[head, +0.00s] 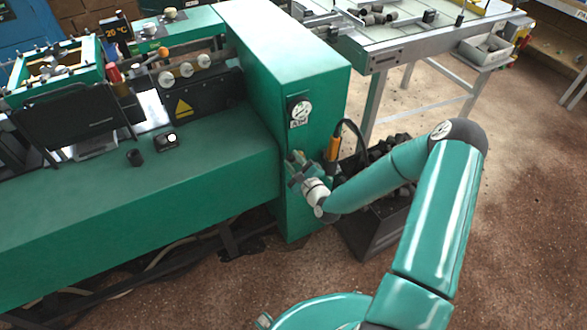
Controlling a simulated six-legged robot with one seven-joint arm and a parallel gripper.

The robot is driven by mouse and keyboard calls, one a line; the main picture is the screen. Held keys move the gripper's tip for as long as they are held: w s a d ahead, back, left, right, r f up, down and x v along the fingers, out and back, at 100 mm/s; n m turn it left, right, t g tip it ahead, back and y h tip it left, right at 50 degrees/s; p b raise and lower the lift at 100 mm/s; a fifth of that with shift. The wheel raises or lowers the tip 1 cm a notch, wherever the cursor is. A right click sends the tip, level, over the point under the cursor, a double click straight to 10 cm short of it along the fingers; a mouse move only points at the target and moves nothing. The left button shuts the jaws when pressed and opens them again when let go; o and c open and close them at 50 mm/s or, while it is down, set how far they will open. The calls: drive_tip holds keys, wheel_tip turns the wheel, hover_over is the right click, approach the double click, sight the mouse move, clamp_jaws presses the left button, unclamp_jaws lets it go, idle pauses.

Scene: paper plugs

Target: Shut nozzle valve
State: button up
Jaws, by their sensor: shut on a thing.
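My gripper (295,172) is at the narrow front face of the green machine cabinet (285,75), below a round white gauge-like part (300,112). It is shut on a small part at that face, which I take to be the nozzle valve (297,157). The gripper hides most of the valve, so its handle angle cannot be told. An orange-and-black fitting with a black hose (334,148) stands just right of my gripper, apart from it.
A dark bin (362,232) with black pieces stands on the floor under my arm. The green machine bed (150,215) extends left. A metal-framed table (430,35) with small grey parts is behind right. The brown floor (535,190) at right is clear.

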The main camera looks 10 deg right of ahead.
drive_tip(key=shift+w+d+r+m, duration=0.1)
drive_tip(key=shift+d+r+m, duration=0.2)
drive_tip(key=shift+m, duration=0.5)
drive_tip(key=shift+w+d+r+m, duration=0.1)
drive_tip(key=shift+d+r+m, duration=0.2)
drive_tip(key=shift+m, duration=0.5)
drive_tip(key=shift+d+f, duration=0.1)
drive_tip(key=shift+w+d+r+m, duration=0.1)
drive_tip(key=shift+d+m, duration=0.25)
drive_tip(key=shift+m, duration=0.25)
drive_tip(key=shift+w+d+r+m, duration=0.1)
drive_tip(key=shift+d+m, duration=0.2)
drive_tip(key=shift+m, duration=0.3)
drive_tip(key=shift+d+r+m, duration=0.1)
drive_tip(key=shift+m, duration=0.3)
drive_tip(key=shift+d, duration=0.1)
